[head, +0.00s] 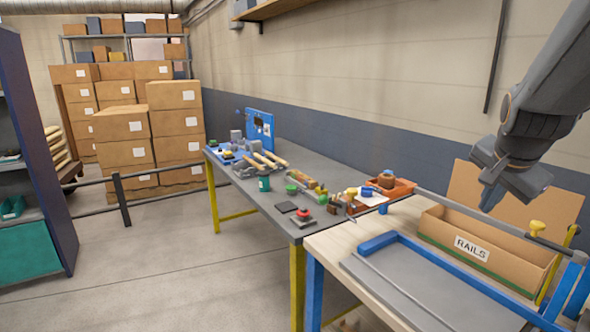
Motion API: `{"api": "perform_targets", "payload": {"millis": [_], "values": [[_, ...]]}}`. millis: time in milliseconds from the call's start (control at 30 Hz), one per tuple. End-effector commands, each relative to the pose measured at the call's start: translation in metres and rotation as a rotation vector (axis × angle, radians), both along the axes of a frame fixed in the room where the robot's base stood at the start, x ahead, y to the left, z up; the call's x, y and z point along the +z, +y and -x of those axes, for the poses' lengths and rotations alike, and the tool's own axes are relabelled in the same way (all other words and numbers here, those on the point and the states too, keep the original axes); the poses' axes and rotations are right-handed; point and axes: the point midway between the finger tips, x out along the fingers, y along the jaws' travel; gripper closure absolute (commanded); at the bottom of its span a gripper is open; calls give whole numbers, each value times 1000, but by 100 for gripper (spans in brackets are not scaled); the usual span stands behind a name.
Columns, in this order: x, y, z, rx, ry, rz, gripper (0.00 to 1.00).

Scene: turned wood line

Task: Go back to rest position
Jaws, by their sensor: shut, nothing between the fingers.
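My gripper (492,196) hangs at the right of the head view, above the far end of an open cardboard box (478,262) labelled RAILS. It points down with its fingers together and nothing between them. My arm comes in from the top right corner. I cannot see what lies inside the box.
A wooden-topped bench (325,247) carries the box and a grey plate with a blue edge bar (378,243). A grey bench (258,204) beyond it holds tools, small parts and an orange bin (401,190). Stacked cartons (125,135) stand behind.

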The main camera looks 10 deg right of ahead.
Motion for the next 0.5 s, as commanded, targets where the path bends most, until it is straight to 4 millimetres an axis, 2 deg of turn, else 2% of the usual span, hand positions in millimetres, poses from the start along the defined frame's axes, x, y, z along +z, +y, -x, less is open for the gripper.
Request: {"api": "perform_targets", "payload": {"millis": [100,233,300,400,500], "values": [[-48,57,-9,210,107,10,100],[-104,130,-4,504,243,36,100],[-132,167,6,667,314,53,100],[-167,213,26,885,402,76,100],[-191,245,45,1058,467,97,100]]}}
